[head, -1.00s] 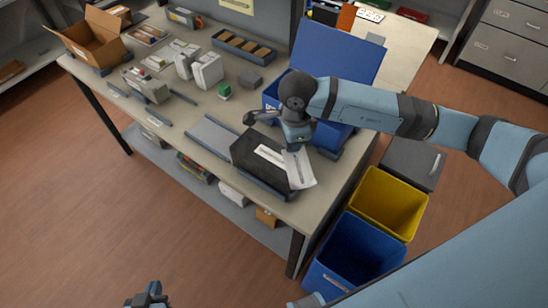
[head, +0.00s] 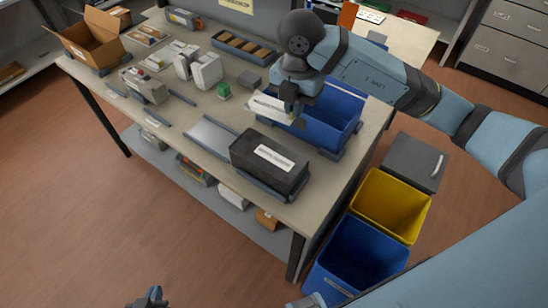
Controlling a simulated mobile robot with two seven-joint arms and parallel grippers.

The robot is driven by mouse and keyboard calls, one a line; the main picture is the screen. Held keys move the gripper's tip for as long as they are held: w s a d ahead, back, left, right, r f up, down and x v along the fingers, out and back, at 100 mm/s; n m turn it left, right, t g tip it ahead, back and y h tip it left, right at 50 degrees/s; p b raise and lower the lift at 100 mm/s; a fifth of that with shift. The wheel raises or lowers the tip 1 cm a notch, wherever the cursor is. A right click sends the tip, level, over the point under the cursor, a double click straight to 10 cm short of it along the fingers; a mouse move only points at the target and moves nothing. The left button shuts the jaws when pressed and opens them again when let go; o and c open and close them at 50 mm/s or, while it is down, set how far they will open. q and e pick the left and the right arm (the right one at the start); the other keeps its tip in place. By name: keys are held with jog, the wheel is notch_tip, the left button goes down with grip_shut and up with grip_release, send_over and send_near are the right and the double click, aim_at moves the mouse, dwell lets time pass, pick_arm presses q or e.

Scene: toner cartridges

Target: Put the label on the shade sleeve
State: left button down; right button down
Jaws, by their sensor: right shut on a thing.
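A black, box-shaped piece that looks like the shade sleeve (head: 252,167) lies on a dark cradle near the table's front corner. A white printed label (head: 274,158) shows on its top. My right gripper (head: 288,103) is shut on a flat white sheet (head: 268,107) with a yellowish edge. It holds the sheet clear of the sleeve, by the near-left rim of the blue box (head: 335,125). I cannot read the sheet, and its grip point is partly hidden. My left gripper (head: 150,298) is low at the bottom edge, away from the table; its finger gap is unclear.
A grey plate (head: 212,137) lies left of the sleeve. A yellow bin (head: 388,203) and a blue bin (head: 355,255) stand on the floor at right.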

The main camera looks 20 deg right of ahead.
aim_at(290, 166)
jog(key=shift+r+m, duration=0.1)
jog(key=shift+m, duration=0.6)
notch_tip(290, 166, down, 20)
jog(key=shift+d+r+p, duration=0.1)
jog(key=shift+r+p, duration=0.05)
jog(key=shift+p, duration=0.9)
jog(key=c, duration=1.3)
grip_release()
notch_tip(290, 166, up, 12)
jog(key=b, duration=0.2)
